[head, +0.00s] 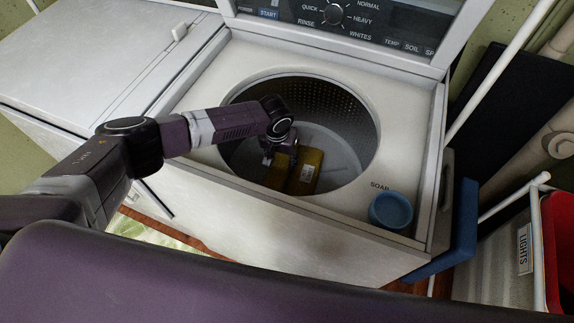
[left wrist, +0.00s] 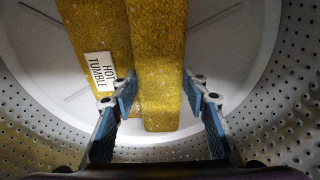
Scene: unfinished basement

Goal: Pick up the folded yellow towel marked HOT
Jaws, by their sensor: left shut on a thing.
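The folded yellow towel (head: 305,168) is inside the washer drum (head: 340,150), low near its front side. In the left wrist view the towel (left wrist: 160,60) shows two thick layers or folds, with a white label (left wrist: 102,70) reading HOT TUMBLE on the left one. My left gripper (left wrist: 160,92) is shut on the towel, with one blue-padded finger on each side of the right-hand fold. In the head view my left arm reaches down into the drum, and the fingers (head: 281,157) are partly hidden. My right gripper is not in view.
The washer's round opening (head: 374,150) has a perforated drum wall close around my gripper. A blue cup (head: 391,210) stands by the SOAP mark on the front right of the top. The control panel (head: 350,20) rises behind. A bin labelled LIGHTS (head: 524,250) is at right.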

